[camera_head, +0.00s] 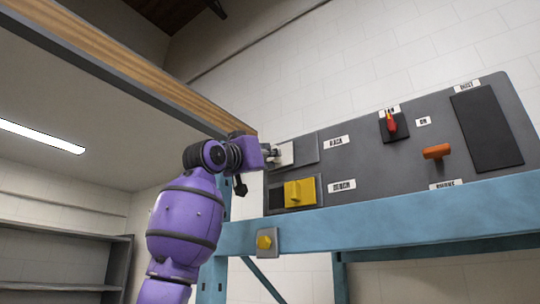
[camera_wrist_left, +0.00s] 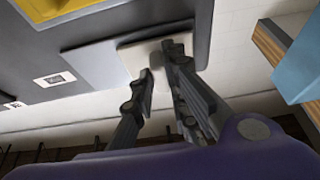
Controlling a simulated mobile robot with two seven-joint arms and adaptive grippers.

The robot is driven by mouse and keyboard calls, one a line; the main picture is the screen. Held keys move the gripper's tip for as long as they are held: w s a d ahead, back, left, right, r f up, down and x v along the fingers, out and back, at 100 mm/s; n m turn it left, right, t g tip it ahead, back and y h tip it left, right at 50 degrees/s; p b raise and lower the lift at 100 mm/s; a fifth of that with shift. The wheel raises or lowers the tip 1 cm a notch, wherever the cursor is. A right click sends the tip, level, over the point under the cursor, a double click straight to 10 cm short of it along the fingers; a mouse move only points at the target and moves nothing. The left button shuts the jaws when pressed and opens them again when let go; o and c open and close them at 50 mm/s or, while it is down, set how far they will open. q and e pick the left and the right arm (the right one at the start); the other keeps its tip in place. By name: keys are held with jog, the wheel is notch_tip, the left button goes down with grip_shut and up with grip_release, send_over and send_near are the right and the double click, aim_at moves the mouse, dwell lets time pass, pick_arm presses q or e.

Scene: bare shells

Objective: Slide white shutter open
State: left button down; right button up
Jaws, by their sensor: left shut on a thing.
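The white shutter (camera_head: 284,155) is a small pale plate at the left end of a grey plate (camera_head: 306,150) on the control panel. My left gripper (camera_head: 270,154) reaches it from the left and covers part of it. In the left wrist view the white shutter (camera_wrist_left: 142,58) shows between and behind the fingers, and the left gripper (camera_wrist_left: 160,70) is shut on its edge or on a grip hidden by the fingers. Which of these it is, I cannot tell. My right gripper is in neither view.
A yellow shutter (camera_head: 299,193) sits below, beside a dark recess. The grey panel (camera_head: 365,160) also carries a red knob (camera_head: 391,122), an orange handle (camera_head: 437,151) and a dark rectangle (camera_head: 486,128). A blue beam (camera_head: 400,218) runs beneath; a wooden-edged shelf (camera_head: 150,75) hangs above my arm.

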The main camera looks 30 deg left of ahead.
aim_at(289, 149)
pick_arm(q)
jog(key=d, duration=0.6)
jog(key=shift+s+d, duration=0.25)
jog(key=shift+d, duration=0.05)
jog(key=shift+a, duration=0.2)
jog(key=c, duration=1.9)
grip_release()
jog(key=shift+d, duration=0.1)
jog(key=shift+o, duration=0.9)
jog(key=shift+s+d, duration=0.1)
jog(key=shift+d, duration=0.05)
jog(key=shift+a, duration=0.2)
jog(key=v, duration=1.2)
